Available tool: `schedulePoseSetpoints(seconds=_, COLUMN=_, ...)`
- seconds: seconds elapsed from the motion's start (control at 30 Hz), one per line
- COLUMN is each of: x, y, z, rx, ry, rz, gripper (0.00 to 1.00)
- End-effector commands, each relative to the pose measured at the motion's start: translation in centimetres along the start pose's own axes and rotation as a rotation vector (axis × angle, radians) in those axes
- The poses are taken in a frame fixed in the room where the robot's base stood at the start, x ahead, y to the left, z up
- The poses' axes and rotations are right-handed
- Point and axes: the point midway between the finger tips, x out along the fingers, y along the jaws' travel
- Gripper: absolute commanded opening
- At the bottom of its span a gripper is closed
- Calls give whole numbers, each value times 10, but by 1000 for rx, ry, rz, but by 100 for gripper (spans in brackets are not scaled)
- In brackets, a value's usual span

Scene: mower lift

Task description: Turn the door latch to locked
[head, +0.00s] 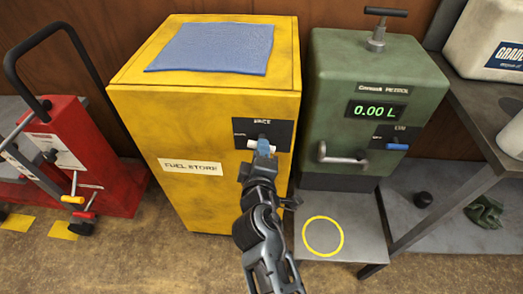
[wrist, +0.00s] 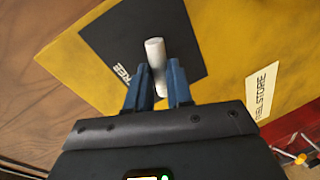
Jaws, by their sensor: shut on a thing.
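The door latch is a pale, bar-shaped handle (head: 253,143) on a black plate (head: 279,131) on the front of the yellow fuel store cabinet (head: 220,115). The bar lies about level in the head view. My gripper (head: 264,149) is shut on the latch bar. In the wrist view, the bar (wrist: 155,52) stands between the blue fingertips of my gripper (wrist: 157,84), with one end showing beyond them. The black plate (wrist: 150,35) carries white lettering that seems to end in "REE". My fingers hide part of the bar.
A blue mat (head: 212,48) covers the cabinet top. A green petrol pump (head: 340,120) with a crank stands close on the right, with a yellow-ringed stand (head: 357,230) below. A red machine (head: 95,150) with a black handle stands left. Floor shows in front of the cabinet.

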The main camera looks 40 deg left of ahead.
Motion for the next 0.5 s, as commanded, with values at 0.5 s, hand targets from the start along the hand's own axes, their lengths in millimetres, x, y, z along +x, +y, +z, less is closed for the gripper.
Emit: schedulePoseSetpoints(seconds=0.5, x=0, y=-3, z=-3, rx=-273, ry=-51, rz=-3, gripper=0)
